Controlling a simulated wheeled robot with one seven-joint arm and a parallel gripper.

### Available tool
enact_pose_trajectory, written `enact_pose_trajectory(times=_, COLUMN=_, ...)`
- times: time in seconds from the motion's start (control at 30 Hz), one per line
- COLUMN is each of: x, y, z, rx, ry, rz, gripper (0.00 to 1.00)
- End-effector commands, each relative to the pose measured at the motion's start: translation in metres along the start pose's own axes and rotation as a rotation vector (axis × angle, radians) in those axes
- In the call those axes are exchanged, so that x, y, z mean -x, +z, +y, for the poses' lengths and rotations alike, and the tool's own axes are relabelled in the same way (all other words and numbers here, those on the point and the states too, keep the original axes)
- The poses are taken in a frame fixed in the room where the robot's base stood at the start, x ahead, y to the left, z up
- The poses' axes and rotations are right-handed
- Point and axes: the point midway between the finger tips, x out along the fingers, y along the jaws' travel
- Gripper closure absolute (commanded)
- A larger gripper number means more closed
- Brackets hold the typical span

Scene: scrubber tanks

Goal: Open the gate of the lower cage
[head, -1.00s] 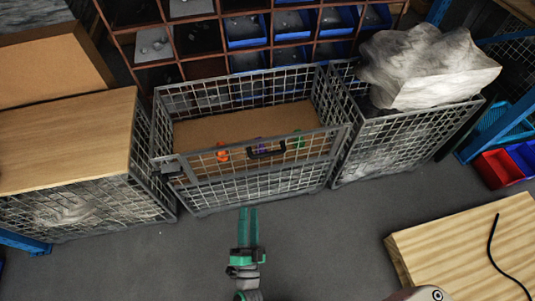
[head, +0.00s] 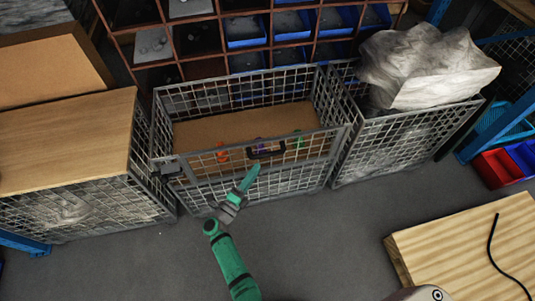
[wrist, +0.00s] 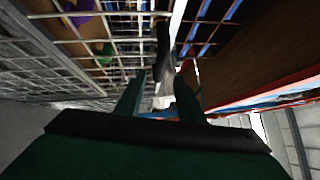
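The middle wire cage (head: 262,185) stands on the floor, with a mesh gate (head: 225,163) across the upper part of its front. The gate looks shut, and a black handle (head: 266,150) sits near its top edge. My gripper (head: 256,168) is in front of the gate, just below the handle. In the wrist view, my two green fingers (wrist: 160,80) are apart with nothing held between them. The dark handle (wrist: 163,42) shows just beyond the fingertips. Whether they touch it cannot be told.
Orange (head: 222,152), purple (head: 260,144) and green (head: 298,140) items are inside the cage. A wood-topped cage (head: 70,135) stands left, and one with a grey wrapped bundle (head: 425,70) right. A wooden board (head: 460,250) lies front right.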

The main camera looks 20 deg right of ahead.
Motion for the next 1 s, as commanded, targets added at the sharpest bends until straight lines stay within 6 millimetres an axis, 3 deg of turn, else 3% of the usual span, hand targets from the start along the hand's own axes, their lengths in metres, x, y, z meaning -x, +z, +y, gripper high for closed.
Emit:
enact_pose_trajectory(times=0.5, x=-0.083, y=-0.001, z=-0.001, rx=0.0, ry=-0.002, rz=0.001, gripper=0.65)
enact_pose_trajectory(times=0.7, x=-0.095, y=0.0, z=-0.001, rx=0.001, ry=-0.002, rz=-0.001, gripper=0.65)
enact_pose_trajectory(times=1.0, x=-0.095, y=0.002, z=-0.001, rx=0.001, ry=-0.001, rz=-0.004, gripper=0.67)
